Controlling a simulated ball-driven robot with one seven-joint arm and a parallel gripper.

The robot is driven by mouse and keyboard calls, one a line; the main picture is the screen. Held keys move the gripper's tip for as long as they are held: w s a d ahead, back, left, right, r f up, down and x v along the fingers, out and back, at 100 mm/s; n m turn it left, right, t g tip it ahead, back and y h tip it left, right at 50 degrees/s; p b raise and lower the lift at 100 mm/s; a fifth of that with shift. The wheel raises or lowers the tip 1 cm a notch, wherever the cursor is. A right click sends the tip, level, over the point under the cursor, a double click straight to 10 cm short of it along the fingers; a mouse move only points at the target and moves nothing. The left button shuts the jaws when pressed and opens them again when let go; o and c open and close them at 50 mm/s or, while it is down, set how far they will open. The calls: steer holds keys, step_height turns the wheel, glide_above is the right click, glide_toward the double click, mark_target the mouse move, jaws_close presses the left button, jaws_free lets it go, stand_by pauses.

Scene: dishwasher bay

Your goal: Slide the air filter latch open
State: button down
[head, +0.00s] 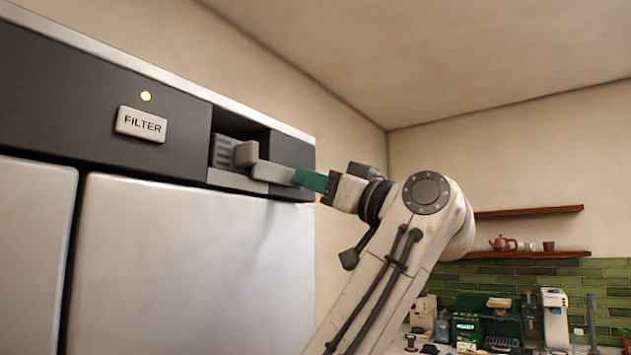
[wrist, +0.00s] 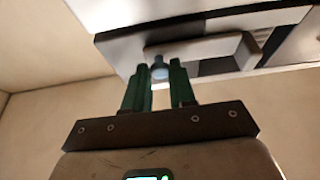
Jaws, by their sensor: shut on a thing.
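The air filter latch (head: 272,173) is a light grey bar with an upright block at its left end, at a dark recess in the upper panel of the machine. My gripper (head: 308,180) has green fingers and reaches the latch's right end from the right. In the wrist view, the fingers of my gripper (wrist: 159,70) are closed on either side of a small blue-grey knob of the latch (wrist: 160,61). The pale bar behind runs to the right. In the head view the fingers hide the knob.
Large pale doors (head: 190,270) lie below. Shelves (head: 530,211) and a cluttered counter are far right. Open air surrounds my arm's right side.

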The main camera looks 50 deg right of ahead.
steer(key=d+b, duration=0.1)
steer(key=d, duration=0.4)
steer(key=shift+d, duration=0.1)
stand_by(0.3)
steer(key=c, duration=1)
jaws_free()
steer(key=shift+d, duration=0.25)
steer(key=shift+o, duration=0.3)
steer(key=shift+w+a, duration=0.1)
